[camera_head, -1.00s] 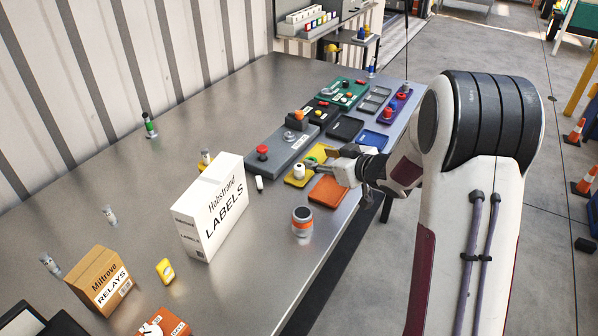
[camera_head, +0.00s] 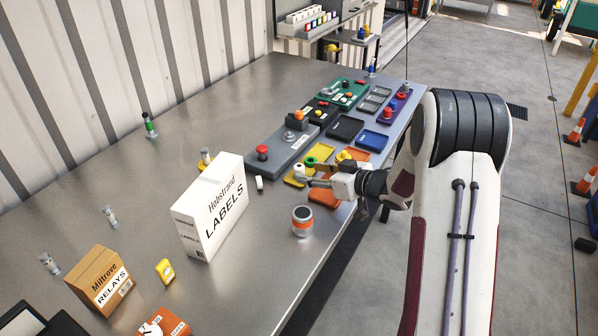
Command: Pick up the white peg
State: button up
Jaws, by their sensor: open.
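The white peg (camera_head: 299,170) stands upright on a yellow tray (camera_head: 292,182) near the right edge of the table. My gripper (camera_head: 308,176) comes in from the right, above an orange tray (camera_head: 324,197). Its fingers are open and point left, with their tips right beside the peg. I cannot tell whether they touch it or how far they reach around it. The fingers hide part of the tray.
A green ring-shaped piece (camera_head: 310,161) sits just behind the gripper. A grey box with a red button (camera_head: 262,153) stands behind the yellow tray. A small white cylinder (camera_head: 259,184) and a labels box (camera_head: 211,207) are left. A grey-orange can (camera_head: 302,221) stands in front.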

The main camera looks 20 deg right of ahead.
aim_at(303, 169)
jog(key=shift+x, duration=0.8)
jog(key=shift+w+d+x, duration=0.1)
jog(key=shift+d+x, duration=0.05)
jog(key=shift+x, duration=1.15)
jog(key=shift+w+d+x, duration=0.1)
jog(key=shift+d+x, duration=0.1)
jog(key=shift+x, duration=1.1)
grip_shut()
